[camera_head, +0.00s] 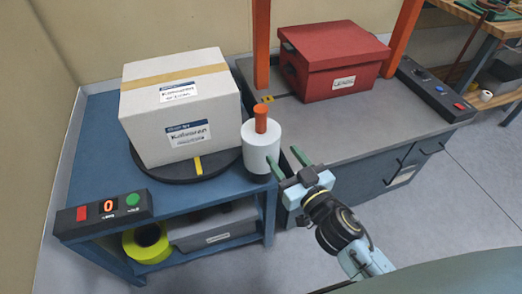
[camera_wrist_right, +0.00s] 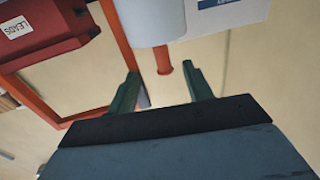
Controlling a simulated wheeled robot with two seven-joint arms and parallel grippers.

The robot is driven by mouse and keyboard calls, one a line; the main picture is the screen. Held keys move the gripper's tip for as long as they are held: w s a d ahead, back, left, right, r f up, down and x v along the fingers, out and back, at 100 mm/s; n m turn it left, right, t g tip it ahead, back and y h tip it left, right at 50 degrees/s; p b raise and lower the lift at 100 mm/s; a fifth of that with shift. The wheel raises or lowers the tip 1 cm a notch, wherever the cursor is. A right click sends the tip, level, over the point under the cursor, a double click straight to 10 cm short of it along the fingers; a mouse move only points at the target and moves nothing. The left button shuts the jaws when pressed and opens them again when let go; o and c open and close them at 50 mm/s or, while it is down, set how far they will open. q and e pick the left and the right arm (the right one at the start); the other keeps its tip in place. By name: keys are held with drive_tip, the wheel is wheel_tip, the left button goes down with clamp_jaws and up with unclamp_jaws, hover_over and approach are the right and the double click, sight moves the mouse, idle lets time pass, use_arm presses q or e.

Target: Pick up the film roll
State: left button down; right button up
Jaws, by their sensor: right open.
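The film roll (camera_head: 261,150) is a white upright cylinder with an orange handle (camera_head: 261,119) on top. It stands at the right edge of the blue table, beside the carton. My right gripper (camera_head: 284,159) is open and empty, close to the right of the roll's lower part, with its green fingers pointing toward it. In the right wrist view the roll (camera_wrist_right: 151,20) is at the top, and its orange handle (camera_wrist_right: 163,62) shows between the fingertips (camera_wrist_right: 161,78). I cannot tell whether a finger touches the roll. My left gripper is not in view.
A white carton (camera_head: 175,108) sits on a black turntable (camera_head: 215,170) left of the roll. A button panel (camera_head: 106,207) is at the table's front left. A red box (camera_head: 333,62) stands on the grey bench (camera_head: 380,118) behind, within orange posts (camera_head: 262,45). A yellow tape roll (camera_head: 146,243) lies on the lower shelf.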

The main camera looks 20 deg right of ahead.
sight(264, 129)
drive_tip(key=w, duration=0.2)
drive_tip(key=w+a, duration=0.1)
drive_tip(key=w, duration=0.5)
drive_tip(key=shift+a, duration=0.25)
drive_tip(key=w, duration=0.3)
drive_tip(key=shift+w+a, duration=0.15)
drive_tip(key=shift+a, duration=0.15)
drive_tip(key=shift+w+a+b, duration=0.15)
drive_tip(key=shift+w+b, duration=0.15)
drive_tip(key=shift+w, duration=0.3)
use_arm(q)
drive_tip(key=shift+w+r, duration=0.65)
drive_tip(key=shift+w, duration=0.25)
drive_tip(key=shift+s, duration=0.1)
use_arm(e)
drive_tip(key=shift+c, duration=0.2)
drive_tip(key=c, duration=0.5)
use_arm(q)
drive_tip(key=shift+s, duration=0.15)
use_arm(e)
clamp_jaws()
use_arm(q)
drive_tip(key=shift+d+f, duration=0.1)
